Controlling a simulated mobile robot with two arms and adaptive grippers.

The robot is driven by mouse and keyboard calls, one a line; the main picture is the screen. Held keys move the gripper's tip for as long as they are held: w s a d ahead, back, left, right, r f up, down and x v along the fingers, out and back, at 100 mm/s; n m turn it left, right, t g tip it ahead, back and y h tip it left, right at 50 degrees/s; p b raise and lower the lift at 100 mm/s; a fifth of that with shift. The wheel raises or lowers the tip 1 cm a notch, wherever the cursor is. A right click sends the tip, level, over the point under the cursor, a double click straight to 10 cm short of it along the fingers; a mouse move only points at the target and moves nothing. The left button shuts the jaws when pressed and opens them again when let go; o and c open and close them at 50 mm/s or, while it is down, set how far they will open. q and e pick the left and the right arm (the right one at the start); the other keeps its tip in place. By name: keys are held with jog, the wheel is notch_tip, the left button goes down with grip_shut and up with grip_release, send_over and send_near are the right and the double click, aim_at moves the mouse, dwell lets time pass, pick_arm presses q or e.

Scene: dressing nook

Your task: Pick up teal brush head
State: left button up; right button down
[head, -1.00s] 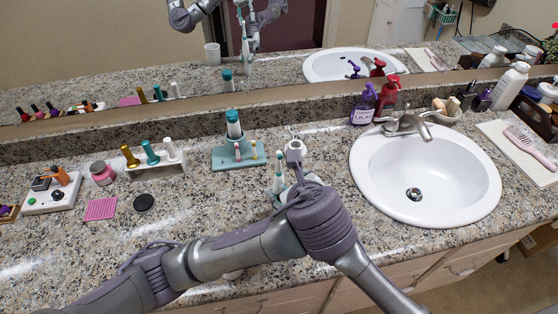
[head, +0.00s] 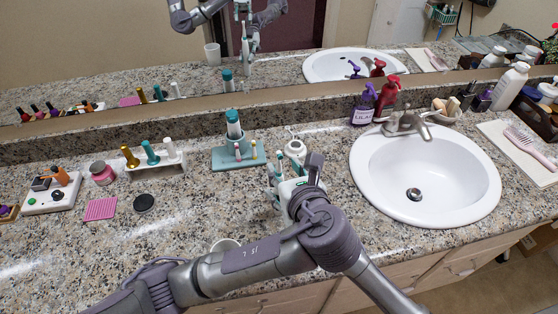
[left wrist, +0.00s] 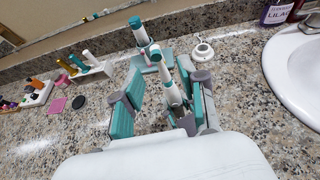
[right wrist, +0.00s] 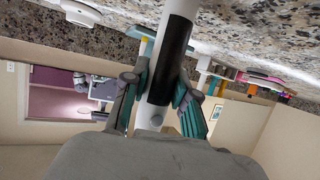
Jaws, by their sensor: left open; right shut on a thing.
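The teal stand (head: 222,161) on the counter holds short brush heads; the left, teal-marked one (head: 237,151) stands upright beside a tall white-and-teal piece (head: 233,125). My left gripper (head: 275,176) is to the right and in front of the stand, apart from it. In the left wrist view it (left wrist: 159,72) is open, with the stand ahead. A pale shaft (left wrist: 171,92) shows between its fingers; I cannot tell if it touches them. In the right wrist view my right gripper (right wrist: 160,88) is shut on a white handle (right wrist: 181,8) with a black strip.
A white charger base (head: 296,148) is right of the stand, near the sink (head: 470,205). A holder (head: 157,172) with coloured bottles is left of it. Purple (head: 364,105) and red (head: 388,98) pump bottles stand behind the sink. The mirror runs behind the counter.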

aim_at(281, 162)
pick_arm(q)
jog(key=x, duration=0.5)
jog(key=shift+w, duration=0.2)
jog(key=shift+r, duration=0.1)
grip_shut()
